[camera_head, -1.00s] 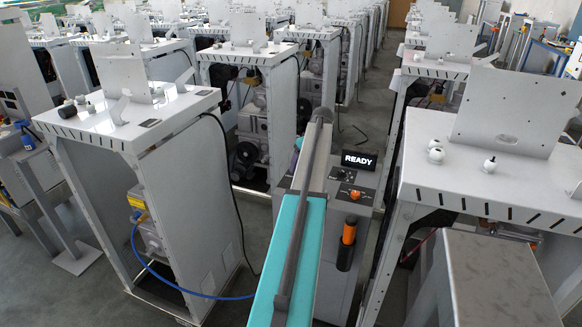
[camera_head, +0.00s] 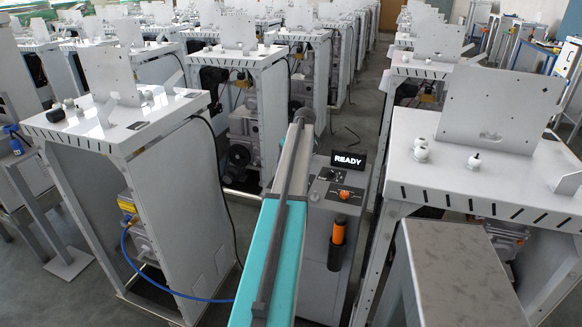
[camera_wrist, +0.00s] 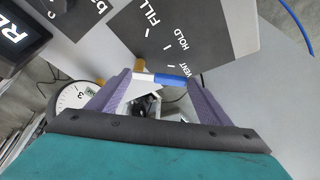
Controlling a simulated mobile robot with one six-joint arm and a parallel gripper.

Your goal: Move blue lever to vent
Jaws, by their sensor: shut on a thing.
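In the wrist view the blue lever (camera_wrist: 171,80) lies crosswise between the two purple fingers of my gripper (camera_wrist: 158,82), which is shut on it. A white section joins its left end, next to a brass-coloured piece (camera_wrist: 139,65). The blue end lies close to the word VENT on the dark label plate (camera_wrist: 185,35). HOLD and FILL are printed further up the plate. The lever's pivot is not clear. In the head view my arm hides the lever and gripper.
The grey dispenser (camera_head: 322,225) has a READY display (camera_head: 348,161) and an orange-topped handle (camera_head: 338,232). A round gauge (camera_wrist: 72,96) is left of my fingers. White cabinets stand left (camera_head: 170,190) and right (camera_head: 480,190). A blue hose (camera_head: 160,288) runs low on the left.

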